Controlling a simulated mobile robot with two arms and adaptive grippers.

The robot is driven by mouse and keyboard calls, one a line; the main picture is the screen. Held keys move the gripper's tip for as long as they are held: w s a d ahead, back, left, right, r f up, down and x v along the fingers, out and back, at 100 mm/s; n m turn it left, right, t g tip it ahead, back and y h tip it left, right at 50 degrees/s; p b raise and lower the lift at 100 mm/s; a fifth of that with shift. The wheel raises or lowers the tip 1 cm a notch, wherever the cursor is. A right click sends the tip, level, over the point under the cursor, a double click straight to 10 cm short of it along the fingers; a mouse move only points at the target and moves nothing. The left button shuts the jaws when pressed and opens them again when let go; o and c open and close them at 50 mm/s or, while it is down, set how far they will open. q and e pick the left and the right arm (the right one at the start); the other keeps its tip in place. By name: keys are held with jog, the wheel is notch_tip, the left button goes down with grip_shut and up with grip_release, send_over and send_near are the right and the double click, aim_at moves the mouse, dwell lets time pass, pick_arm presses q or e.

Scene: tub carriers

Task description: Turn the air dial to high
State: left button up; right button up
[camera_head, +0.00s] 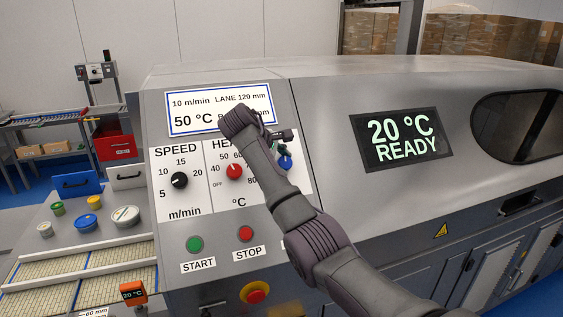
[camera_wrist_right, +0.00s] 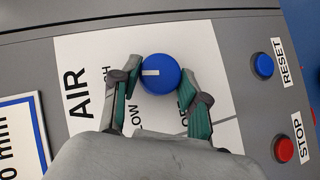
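The air dial is a round blue knob with a white pointer mark; it shows in the right wrist view (camera_wrist_right: 161,76) and partly behind my right arm in the head view (camera_head: 285,162). Its pointer aims left in the wrist view, toward the HIGH label (camera_wrist_right: 106,75), which a finger partly covers. The LOW label (camera_wrist_right: 138,117) and the partly hidden OFF label lie below the dial. My right gripper (camera_wrist_right: 159,80) has one finger on each side of the dial, with both fingertips against its rim. In the head view, the right gripper (camera_head: 284,138) is mostly hidden. My left gripper is out of view.
The red heat dial (camera_head: 234,171) and black speed dial (camera_head: 179,180) sit left of my arm. Below are the green start button (camera_head: 195,244), red stop button (camera_head: 245,233) and a red emergency knob (camera_head: 256,292). A blue reset button (camera_wrist_right: 264,65) is near the air dial.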

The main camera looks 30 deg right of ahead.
jog(key=o, duration=0.3)
jog(key=shift+d, duration=0.1)
jog(key=v, duration=1.2)
jog(key=shift+f, duration=0.1)
